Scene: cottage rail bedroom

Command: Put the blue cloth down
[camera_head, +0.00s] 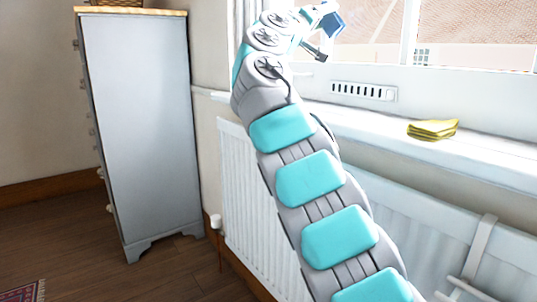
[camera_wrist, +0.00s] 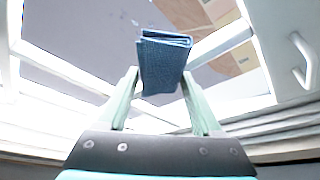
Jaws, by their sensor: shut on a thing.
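The blue cloth (camera_wrist: 162,62) is folded and held between the two fingers of my gripper (camera_wrist: 160,84), which is shut on it. In the head view the cloth (camera_head: 331,23) is small and high up, at the end of my raised arm in front of the window. The head view shows my gripper (camera_head: 322,12) only partly, near the top edge. The cloth is in the air, above the level of the window sill (camera_head: 385,130), with nothing visible under it.
A folded yellow cloth (camera_head: 432,129) lies on the sill to the right. The sill is clear between it and my arm. A white radiator (camera_head: 243,190) is below the sill. A grey chest of drawers (camera_head: 145,125) stands at the left, with a basket (camera_head: 117,2) on top.

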